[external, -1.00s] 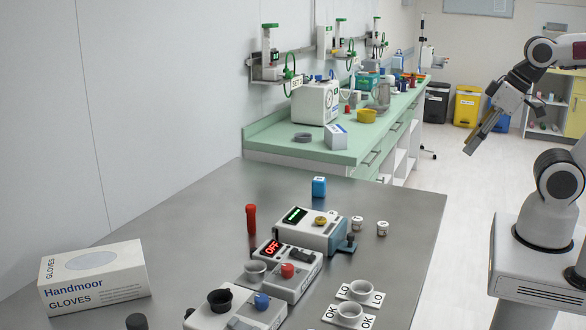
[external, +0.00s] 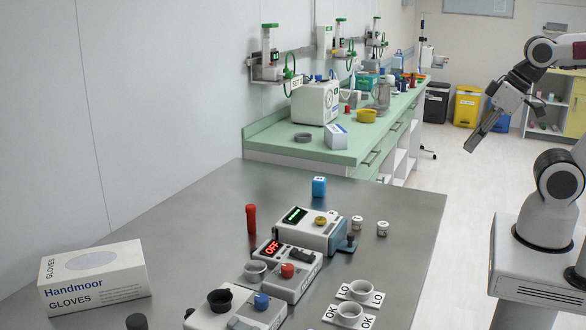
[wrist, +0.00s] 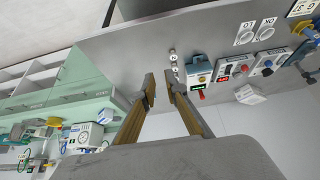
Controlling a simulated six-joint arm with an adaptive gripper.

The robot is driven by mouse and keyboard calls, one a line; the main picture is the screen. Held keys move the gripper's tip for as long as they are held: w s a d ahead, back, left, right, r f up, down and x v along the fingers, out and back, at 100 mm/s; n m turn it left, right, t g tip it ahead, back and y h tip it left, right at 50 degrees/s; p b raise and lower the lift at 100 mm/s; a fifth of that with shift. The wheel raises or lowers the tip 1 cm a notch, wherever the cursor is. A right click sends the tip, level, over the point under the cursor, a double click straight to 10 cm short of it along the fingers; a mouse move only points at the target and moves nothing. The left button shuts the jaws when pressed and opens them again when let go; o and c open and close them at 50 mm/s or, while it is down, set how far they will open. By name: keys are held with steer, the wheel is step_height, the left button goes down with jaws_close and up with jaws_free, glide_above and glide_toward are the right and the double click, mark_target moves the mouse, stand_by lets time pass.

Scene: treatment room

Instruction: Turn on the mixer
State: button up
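Several small bench devices stand on the grey table; no label names the mixer. The middle device (external: 292,270) has a red "OFF" display, a dark switch (external: 301,255), a red knob (external: 287,270) and a grey cup; it also shows in the wrist view (wrist: 231,72). Behind it is a device (external: 318,232) with a green-lit display and a yellow knob. In front is a device (external: 243,315) with a black cup and a blue knob. My gripper (external: 471,148) is in the air right of the table, away from the devices. In the wrist view its fingers (wrist: 160,84) are apart and empty.
A gloves box (external: 95,280), a red-topped tube (external: 251,220), a blue bottle (external: 319,187), small white jars (external: 382,228) and two white cups by "LO" and "OK" cards (external: 350,312) share the table. A green counter (external: 345,152) stands behind.

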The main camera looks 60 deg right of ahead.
steer(key=shift+a+f, duration=0.1)
steer(key=shift+a, duration=0.1)
jaws_close()
steer(key=w+a+f+n+g+y, duration=0.2)
steer(key=w+a+f+n, duration=0.25)
steer(key=w+a, duration=0.65)
steer(key=w+a+f+n+g+y, duration=0.25)
steer(key=w+a+f, duration=0.35)
steer(key=a, duration=0.9)
steer(key=w+a+f+n+g+y, duration=0.15)
steer(key=w+a+f+n, duration=0.25)
steer(key=w+a, duration=0.75)
steer(key=w+a+r+n+t+y, duration=0.1)
steer(key=w+a+r+n+y, duration=0.2)
steer(key=w+a+r+n, duration=0.2)
steer(key=shift+w+a+n+t, duration=0.25)
steer(key=shift+a+n, duration=1.05)
steer(key=shift+a, duration=1.05)
